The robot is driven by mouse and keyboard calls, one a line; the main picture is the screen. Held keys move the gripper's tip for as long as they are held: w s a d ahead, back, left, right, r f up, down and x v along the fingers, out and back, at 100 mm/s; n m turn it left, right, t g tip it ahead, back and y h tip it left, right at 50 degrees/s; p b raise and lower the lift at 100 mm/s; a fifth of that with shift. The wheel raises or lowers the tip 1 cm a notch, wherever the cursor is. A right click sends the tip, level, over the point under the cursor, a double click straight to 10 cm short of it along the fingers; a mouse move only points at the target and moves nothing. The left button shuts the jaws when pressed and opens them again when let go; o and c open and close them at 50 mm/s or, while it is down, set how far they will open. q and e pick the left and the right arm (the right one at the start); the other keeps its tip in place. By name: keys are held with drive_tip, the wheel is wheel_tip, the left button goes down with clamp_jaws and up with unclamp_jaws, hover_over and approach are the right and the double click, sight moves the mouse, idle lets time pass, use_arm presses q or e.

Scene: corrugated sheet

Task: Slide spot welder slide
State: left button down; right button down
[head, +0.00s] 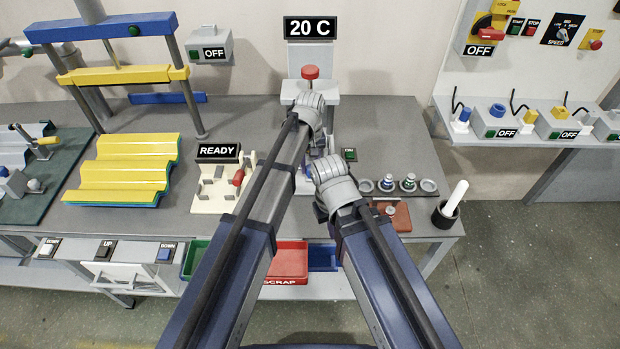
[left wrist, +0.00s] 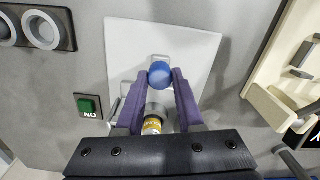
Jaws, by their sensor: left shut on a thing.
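The spot welder (head: 310,88) stands at the back middle of the bench, with a red top button. Its lower part is mostly hidden behind my arms in the head view. In the left wrist view a blue round knob (left wrist: 160,73) sits over a white plate (left wrist: 125,45). My left gripper (left wrist: 159,82) has its two purple fingers shut on the knob, one at each side. A grey cylinder with a yellow band (left wrist: 152,123) shows between the fingers, closer to the palm. My right wrist shows in the head view, but its gripper is hidden.
A green ON button (head: 349,155) is right of the welder. A READY fixture (head: 213,192) with a red-knobbed lever stands left. Yellow corrugated sheets (head: 125,170) lie further left. Small round parts (head: 387,184) and a dark cup (head: 446,214) are at right.

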sight(310, 160)
use_arm(q)
drive_tip(key=w, duration=0.7)
drive_tip(key=c, duration=0.5)
unclamp_jaws()
drive_tip(key=shift+c, duration=0.2)
wheel_tip(310, 160, up, 8)
drive_tip(key=p, duration=0.7)
drive_tip(key=shift+p, duration=0.4)
drive_tip(key=shift+s+f, duration=0.1)
drive_tip(key=shift+f, duration=0.1)
